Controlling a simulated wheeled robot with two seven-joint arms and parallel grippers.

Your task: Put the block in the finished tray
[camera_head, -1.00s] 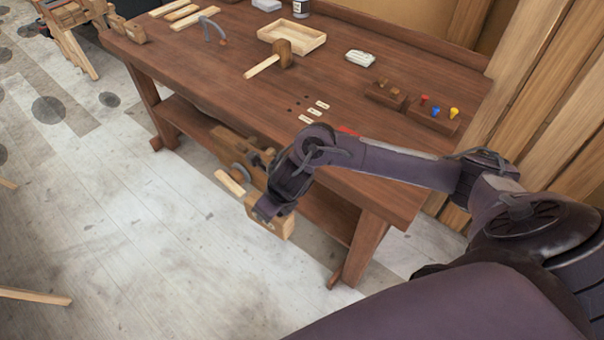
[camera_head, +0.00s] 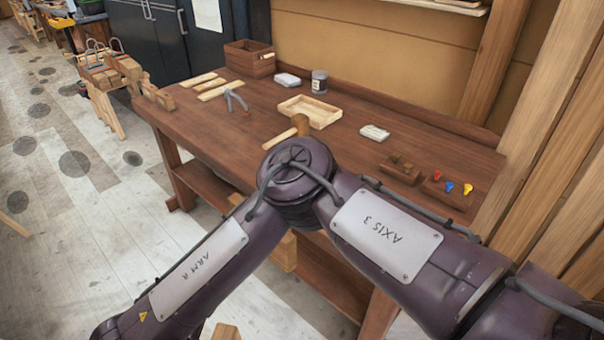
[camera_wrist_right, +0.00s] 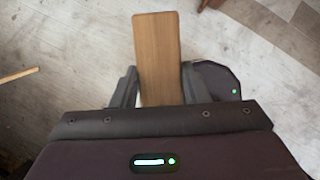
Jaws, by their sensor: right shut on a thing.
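The block (camera_wrist_right: 157,38) is a plain brown wooden piece, long and flat-faced, in the right wrist view. My right gripper (camera_wrist_right: 159,74) is shut on it, one dark finger on each side, with bare floor beneath. In the head view my right forearm runs to the lower left, and its gripper is out of frame. A shallow, pale wooden tray (camera_head: 310,110) lies empty on the bench behind my elbow; I see no label marking it as the finished tray. My left gripper is not in view.
The brown workbench (camera_head: 455,150) carries a mallet (camera_head: 302,124), a dark wooden crate (camera_head: 249,58), a jar (camera_head: 319,83), a white pack (camera_head: 374,132) and a rack with coloured pegs (camera_head: 450,190). A pale wooden piece (camera_head: 227,332) shows at the bottom edge. Floor is open at left.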

